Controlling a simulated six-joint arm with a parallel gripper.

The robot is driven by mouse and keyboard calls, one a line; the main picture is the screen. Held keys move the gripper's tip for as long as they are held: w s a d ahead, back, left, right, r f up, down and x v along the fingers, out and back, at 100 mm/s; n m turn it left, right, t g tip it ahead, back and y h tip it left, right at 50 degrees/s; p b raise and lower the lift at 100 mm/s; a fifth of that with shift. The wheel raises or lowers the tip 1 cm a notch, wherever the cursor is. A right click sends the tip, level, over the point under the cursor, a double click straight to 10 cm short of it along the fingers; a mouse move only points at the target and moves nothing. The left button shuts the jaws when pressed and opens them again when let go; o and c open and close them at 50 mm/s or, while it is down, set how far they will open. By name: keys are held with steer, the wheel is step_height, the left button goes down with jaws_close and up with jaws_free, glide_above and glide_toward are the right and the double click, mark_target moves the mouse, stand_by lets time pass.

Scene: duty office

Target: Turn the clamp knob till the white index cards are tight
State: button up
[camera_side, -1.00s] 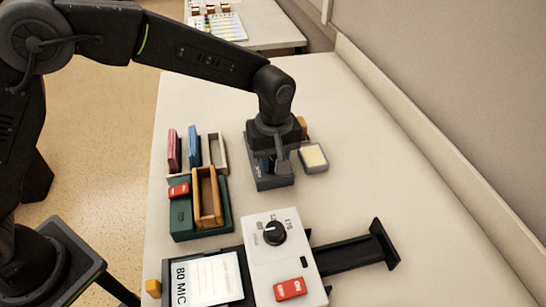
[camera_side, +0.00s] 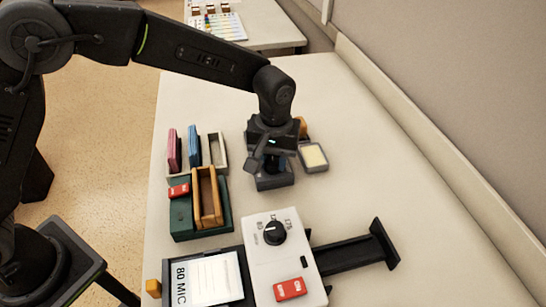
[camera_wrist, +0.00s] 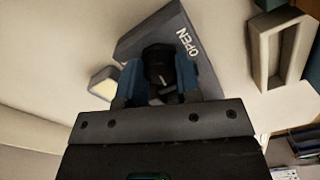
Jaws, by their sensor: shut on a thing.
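My gripper (camera_side: 272,162) points down over a small grey clamp block (camera_side: 276,183) near the middle of the table. In the wrist view the blue fingers of my gripper (camera_wrist: 158,76) are shut on the black clamp knob (camera_wrist: 158,62), one finger on each side. A pale pointer line shows on the knob. The grey clamp body (camera_wrist: 140,40) reaches past the knob, with the word OPEN printed beside it. I cannot make out the white index cards at the clamp, so how tightly they sit does not show.
A grey tray with a cream pad (camera_side: 314,156) stands close right of the clamp. At left are a green block (camera_side: 185,222) with a wooden frame (camera_side: 208,197) and upright pink and blue pieces. A white dial unit (camera_side: 290,262) stands in front. The table behind is clear.

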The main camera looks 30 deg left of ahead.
mark_target(275, 161)
steer(key=o, duration=0.6)
step_height(275, 161, up, 14)
steer(key=shift+d+f, duration=0.1)
stand_by(0.4)
steer(key=o, duration=0.3)
steer(key=shift+n, duration=0.4)
steer(key=n, duration=0.6)
steer(key=shift+w, duration=0.15)
step_height(275, 161, down, 14)
steer(key=shift+r, duration=0.1)
